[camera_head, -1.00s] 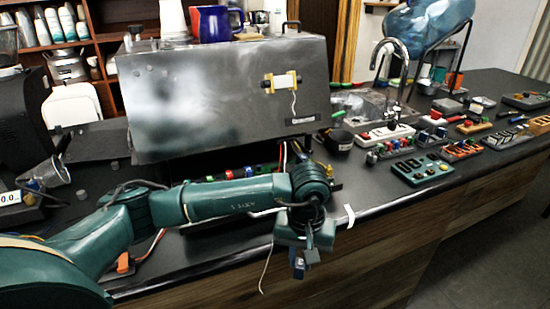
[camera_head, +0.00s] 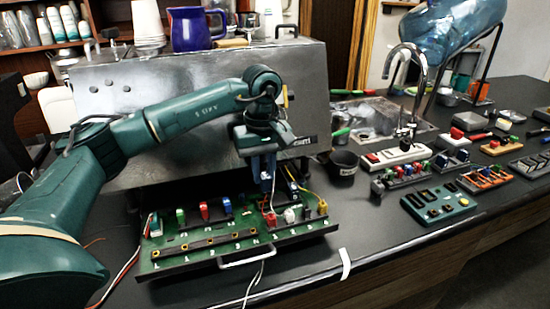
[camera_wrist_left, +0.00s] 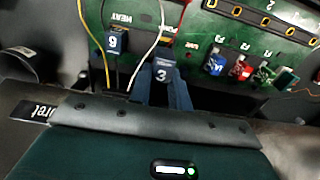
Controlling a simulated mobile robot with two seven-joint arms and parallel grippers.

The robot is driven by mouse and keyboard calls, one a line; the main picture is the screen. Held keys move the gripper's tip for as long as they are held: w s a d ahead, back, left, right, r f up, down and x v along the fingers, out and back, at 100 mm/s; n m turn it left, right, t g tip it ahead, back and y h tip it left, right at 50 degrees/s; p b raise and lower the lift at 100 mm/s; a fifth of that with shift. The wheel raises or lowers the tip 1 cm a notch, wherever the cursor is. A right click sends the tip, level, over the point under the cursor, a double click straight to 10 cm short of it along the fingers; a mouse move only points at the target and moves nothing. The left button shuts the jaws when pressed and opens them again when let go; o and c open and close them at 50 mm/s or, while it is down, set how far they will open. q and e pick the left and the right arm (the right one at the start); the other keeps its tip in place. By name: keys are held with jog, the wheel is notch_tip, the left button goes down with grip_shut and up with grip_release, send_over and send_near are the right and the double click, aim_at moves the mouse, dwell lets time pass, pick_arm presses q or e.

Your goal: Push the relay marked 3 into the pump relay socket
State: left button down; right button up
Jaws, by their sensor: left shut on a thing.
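My left gripper (camera_head: 266,188) points down over the rear of the green board (camera_head: 190,262), in front of the steel brewer housing. In the left wrist view, its fingers are shut on the dark blue relay marked 3 (camera_wrist_left: 162,74). The relay is at or just above the board; I cannot tell whether it touches the socket. The pump relay socket is hidden behind the relay and fingers, with part of a label showing beside it. A blue relay marked 6 (camera_wrist_left: 117,41) sits beside it, by the HEAT label. My right gripper is not in view.
Green, red and blue fuses (camera_head: 204,211) stand on the board. Loose wires (camera_wrist_left: 157,32) run close to the gripper. The brewer housing (camera_head: 160,110) rises behind. A black cup (camera_head: 344,162) and a green module (camera_head: 438,203) stand to the right.

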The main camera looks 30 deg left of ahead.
aim_at(262, 186)
pick_arm(q)
jog(key=shift+w+a, duration=0.1)
jog(key=shift+a, duration=0.1)
jog(key=shift+s+f+b, duration=0.25)
jog(key=shift+f+b, duration=0.1)
jog(key=shift+f, duration=0.25)
jog(key=shift+f+b, duration=0.4)
jog(key=shift+b, duration=0.05)
jog(key=shift+f+b, duration=0.55)
jog(key=shift+f, duration=0.2)
jog(key=shift+r, duration=0.25)
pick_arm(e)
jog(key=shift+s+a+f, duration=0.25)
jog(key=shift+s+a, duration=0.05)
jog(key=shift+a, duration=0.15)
pick_arm(q)
jog(key=shift+d+f, duration=0.1)
jog(key=shift+f, duration=0.05)
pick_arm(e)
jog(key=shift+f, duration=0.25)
pick_arm(q)
jog(key=shift+f, duration=0.3)
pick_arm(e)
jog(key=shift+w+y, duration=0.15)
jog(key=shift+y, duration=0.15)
pick_arm(q)
jog(key=shift+f, duration=0.3)
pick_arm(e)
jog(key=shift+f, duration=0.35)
